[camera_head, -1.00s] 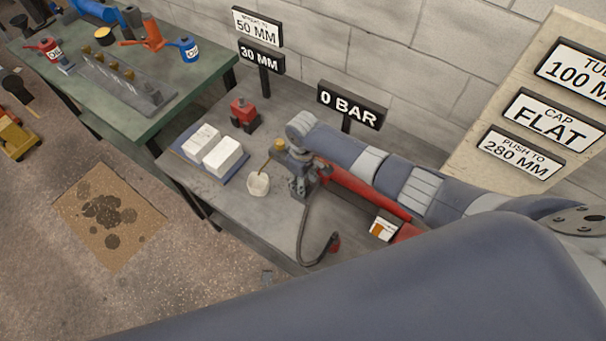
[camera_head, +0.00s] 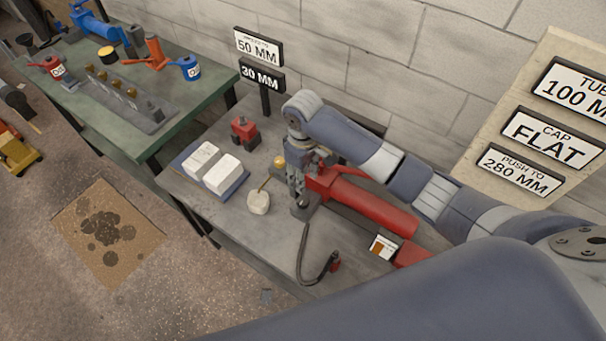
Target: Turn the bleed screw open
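A red pump or cylinder body (camera_head: 372,207) lies on the grey bench, with a grey block at its left end. My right arm comes in from the right, and its gripper (camera_head: 297,190) points down over that block. The gripper hides most of the block, and its fingertips merge with the grey metal, so I cannot tell whether they touch or grip anything. A small brass knob (camera_head: 280,162) shows just left of the gripper. I cannot make out the bleed screw for certain; it may be behind the gripper. My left gripper is not in view.
A pale cup (camera_head: 258,202) with a thin stick stands left of the gripper. White blocks (camera_head: 226,173) sit on a blue tray. Signs and a wall stand behind. A green bench (camera_head: 175,118) is at left.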

